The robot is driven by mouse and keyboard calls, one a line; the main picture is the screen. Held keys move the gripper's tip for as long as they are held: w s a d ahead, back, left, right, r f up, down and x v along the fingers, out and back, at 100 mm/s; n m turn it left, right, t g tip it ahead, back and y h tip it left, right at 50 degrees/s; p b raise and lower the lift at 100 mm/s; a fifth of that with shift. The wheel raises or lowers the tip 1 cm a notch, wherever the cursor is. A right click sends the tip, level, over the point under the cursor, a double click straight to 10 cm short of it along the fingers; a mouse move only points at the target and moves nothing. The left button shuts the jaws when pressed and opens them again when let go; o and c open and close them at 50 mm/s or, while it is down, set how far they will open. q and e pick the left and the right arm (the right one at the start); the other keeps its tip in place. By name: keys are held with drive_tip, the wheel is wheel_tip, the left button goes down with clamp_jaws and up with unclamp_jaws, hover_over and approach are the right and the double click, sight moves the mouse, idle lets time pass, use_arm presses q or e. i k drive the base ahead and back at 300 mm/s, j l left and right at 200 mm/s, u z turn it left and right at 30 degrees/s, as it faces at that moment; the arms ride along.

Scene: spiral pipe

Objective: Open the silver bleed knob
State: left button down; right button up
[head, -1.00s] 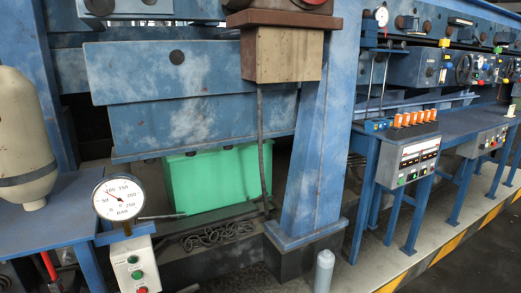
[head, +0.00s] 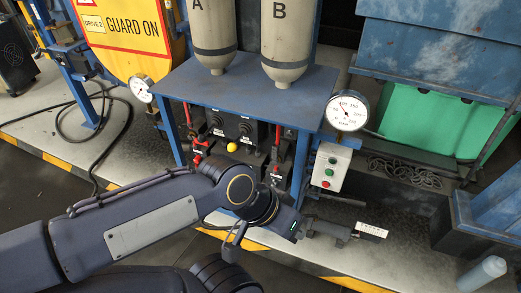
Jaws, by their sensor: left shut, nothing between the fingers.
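I cannot pick out the silver bleed knob for certain. Under the blue table, a dark valve block (head: 240,128) carries small round knobs, too small to tell their finish. A yellow knob (head: 232,147) sits just below it. My left arm reaches in from the left in front of this table and hides part of the lower fittings. My left gripper (head: 371,230) is shut and empty, pointing right, low in front of the gauge post and apart from the valve block. My right gripper is not in view.
Two bottles, A (head: 213,35) and B (head: 290,40), stand on the blue table (head: 250,88). A pressure gauge (head: 346,112) stands above a button box (head: 331,168) at the table's right. Red-handled valves (head: 197,150) are below. A green bin (head: 430,120) is at right.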

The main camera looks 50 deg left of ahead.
sight(275, 183)
drive_tip(key=u, duration=1.85)
